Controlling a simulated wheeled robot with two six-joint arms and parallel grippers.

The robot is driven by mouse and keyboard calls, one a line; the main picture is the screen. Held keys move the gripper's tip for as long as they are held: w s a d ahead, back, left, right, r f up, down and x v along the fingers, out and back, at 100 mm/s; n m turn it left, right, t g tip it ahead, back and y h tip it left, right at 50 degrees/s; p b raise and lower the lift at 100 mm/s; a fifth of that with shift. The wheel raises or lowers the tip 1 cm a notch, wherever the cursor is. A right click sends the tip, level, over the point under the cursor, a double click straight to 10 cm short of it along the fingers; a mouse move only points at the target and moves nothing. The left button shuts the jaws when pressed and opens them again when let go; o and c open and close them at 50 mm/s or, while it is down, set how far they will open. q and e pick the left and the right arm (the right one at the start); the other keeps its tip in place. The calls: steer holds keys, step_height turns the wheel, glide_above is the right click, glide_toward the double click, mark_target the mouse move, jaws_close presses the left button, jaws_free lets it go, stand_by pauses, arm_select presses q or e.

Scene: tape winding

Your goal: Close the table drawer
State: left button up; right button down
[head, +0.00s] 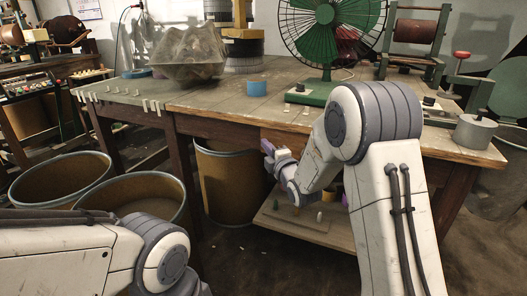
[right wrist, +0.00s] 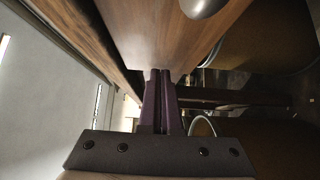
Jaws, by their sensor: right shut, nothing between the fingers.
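The wooden table (head: 205,98) stands ahead in the head view. A wooden drawer front (head: 296,139) shows under its front edge, partly hidden by my right arm. How far the drawer stands out cannot be told. In the right wrist view the wooden drawer face (right wrist: 165,32) fills the upper middle, with a rounded grey knob (right wrist: 205,7) at the top edge. My right gripper (head: 267,147) is at the drawer front, its purple fingers shut and empty. In the right wrist view the fingertips (right wrist: 160,73) reach the wood's edge; contact cannot be told. My left gripper is out of view.
A green fan (head: 325,40), a blue tape roll (head: 257,88) and a crumpled translucent bag (head: 175,52) are on the tabletop. Brown drums (head: 225,185) stand below and left of the table. A low shelf (head: 310,226) lies under it, with small items on it.

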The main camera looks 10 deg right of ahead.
steer(key=shift+w+d+r, duration=0.1)
steer(key=shift+w+d, duration=0.55)
steer(key=shift+w, duration=0.1)
